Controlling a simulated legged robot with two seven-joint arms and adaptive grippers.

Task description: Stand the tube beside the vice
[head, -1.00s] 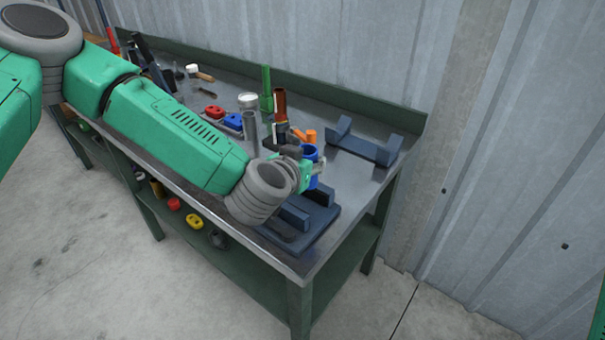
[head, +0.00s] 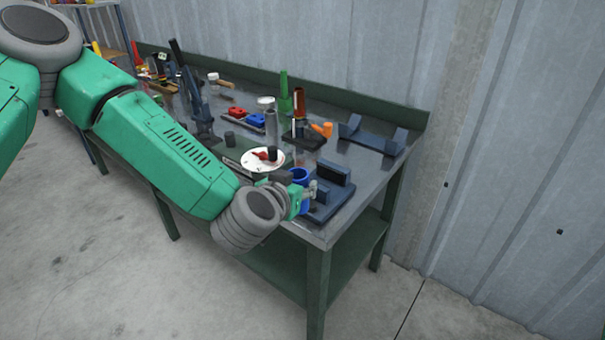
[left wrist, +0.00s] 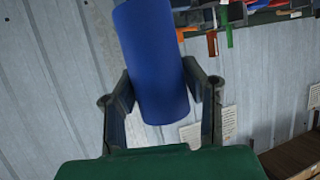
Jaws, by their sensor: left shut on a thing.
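The blue tube (head: 299,175) is held by my left gripper (head: 308,193) near the bench's front right corner. Its open top end faces up. In the left wrist view the tube (left wrist: 152,60) lies between the two dark fingers, which are shut on it. A dark blue base with upright blocks (head: 336,173), which looks like the vice, lies just right of the tube on the bench. My gripper hides part of the base and the tube's lower end, so I cannot tell whether the tube touches anything. My right gripper is out of view.
A white round dish (head: 254,163) with a red item stands left of the tube. A dark blue cradle (head: 372,139) is at the back right. An orange piece (head: 322,129) and a green upright tool (head: 284,95) stand behind. Bare bench top (head: 373,165) shows at the right.

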